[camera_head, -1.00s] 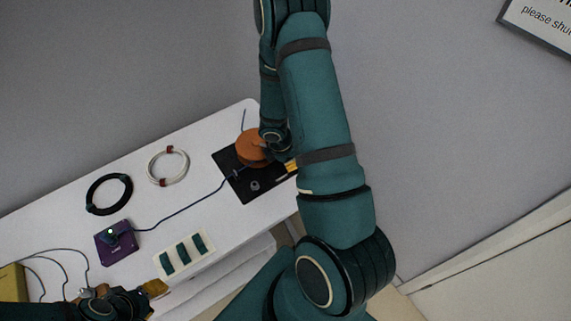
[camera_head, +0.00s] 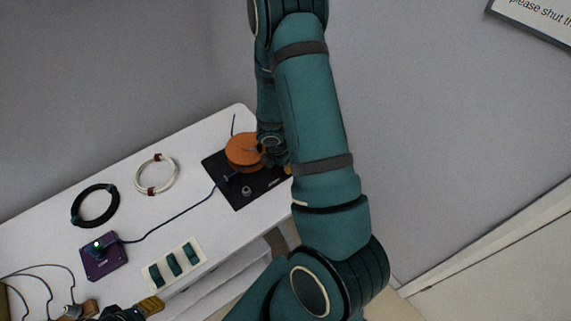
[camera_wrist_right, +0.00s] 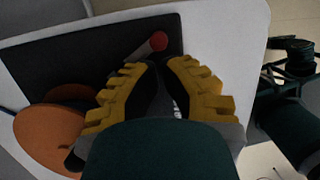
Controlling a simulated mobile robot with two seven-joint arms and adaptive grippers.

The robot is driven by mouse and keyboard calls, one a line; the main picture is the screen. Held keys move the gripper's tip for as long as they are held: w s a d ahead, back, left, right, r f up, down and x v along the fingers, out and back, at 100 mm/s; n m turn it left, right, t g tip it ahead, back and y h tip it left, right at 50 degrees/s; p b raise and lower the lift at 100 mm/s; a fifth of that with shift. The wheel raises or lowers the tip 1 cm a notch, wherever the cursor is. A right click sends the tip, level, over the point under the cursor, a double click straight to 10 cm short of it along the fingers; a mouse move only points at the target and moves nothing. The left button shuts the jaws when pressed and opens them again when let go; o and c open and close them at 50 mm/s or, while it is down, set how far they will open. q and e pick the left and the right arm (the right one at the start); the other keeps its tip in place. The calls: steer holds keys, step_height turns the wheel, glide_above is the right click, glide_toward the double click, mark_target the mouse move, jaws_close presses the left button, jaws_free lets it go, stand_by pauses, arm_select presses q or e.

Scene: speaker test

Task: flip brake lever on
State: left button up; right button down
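The lever, a grey rod with a red ball end (camera_wrist_right: 158,41), lies over the black base plate (camera_wrist_right: 95,45) in the right wrist view. The orange round drum (camera_wrist_right: 48,135) is at the left of that view; it also stands on the plate in the head view (camera_head: 243,151). My right gripper (camera_wrist_right: 163,65) has its yellow fingertips just below the red ball, apart from it in the picture. The tips are close together; the gap between them is unclear. In the head view my right arm hides the lever. My left gripper (camera_head: 140,310) is partly cut off at the bottom edge.
A purple box with a green light (camera_head: 103,256) is joined by a cable to the plate area. A black ring (camera_head: 95,205), a white cable coil (camera_head: 156,174) and a pale panel with green strips (camera_head: 172,265) lie on the white table (camera_head: 50,237). A wall stands behind.

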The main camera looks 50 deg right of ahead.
arm_select(q)
steer(key=shift+r, duration=0.15)
arm_select(e)
steer(key=shift+w, duration=0.2)
arm_select(q)
steer(key=shift+r+p, duration=0.35)
steer(key=shift+p, duration=0.15)
arm_select(e)
steer(key=shift+w+a, duration=0.2)
steer(key=shift+w, duration=0.4)
arm_select(q)
steer(key=shift+w, duration=0.1)
